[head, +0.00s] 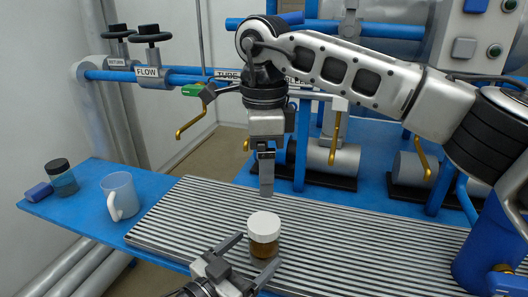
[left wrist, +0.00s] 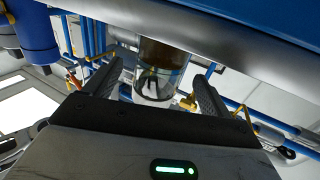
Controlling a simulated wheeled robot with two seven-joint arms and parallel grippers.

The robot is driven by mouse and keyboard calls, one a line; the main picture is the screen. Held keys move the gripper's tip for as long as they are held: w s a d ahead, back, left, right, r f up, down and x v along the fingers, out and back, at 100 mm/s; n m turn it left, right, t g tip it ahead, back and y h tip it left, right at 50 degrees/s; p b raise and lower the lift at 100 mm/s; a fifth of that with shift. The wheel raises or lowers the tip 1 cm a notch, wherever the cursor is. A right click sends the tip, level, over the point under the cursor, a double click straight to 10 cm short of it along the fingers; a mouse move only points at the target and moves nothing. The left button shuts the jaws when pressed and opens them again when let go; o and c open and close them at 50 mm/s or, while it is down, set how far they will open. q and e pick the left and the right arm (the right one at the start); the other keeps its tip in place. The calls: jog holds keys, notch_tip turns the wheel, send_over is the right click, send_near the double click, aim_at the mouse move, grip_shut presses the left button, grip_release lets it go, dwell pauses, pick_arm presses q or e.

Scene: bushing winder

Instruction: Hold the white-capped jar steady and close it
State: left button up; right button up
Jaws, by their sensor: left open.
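The white-capped jar (head: 264,240) stands upright on the grey ribbed mat (head: 340,250), with amber contents below its white cap (head: 263,223). The cap sits on top; I cannot tell how tight it is. My left gripper (head: 259,250) is open low at the jar, with one finger on each side of it. In the left wrist view, the jar's glass body (left wrist: 160,70) shows between the two spread fingers, with gaps visible. My right gripper (head: 266,190) points down just above the cap, apart from it. Its fingers overlap edge-on, so their opening is hidden.
A pale blue mug (head: 120,195), a dark-lidded jar (head: 62,178) and a small blue object (head: 39,192) stand at the left on the blue table (head: 88,215). Blue pipes, valves and yellow handles (head: 195,118) fill the back. The mat around the jar is mostly clear.

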pick_arm(q)
jog(key=p+v, duration=0.1)
jog(key=v, duration=1)
jog(key=shift+s+a, duration=0.3)
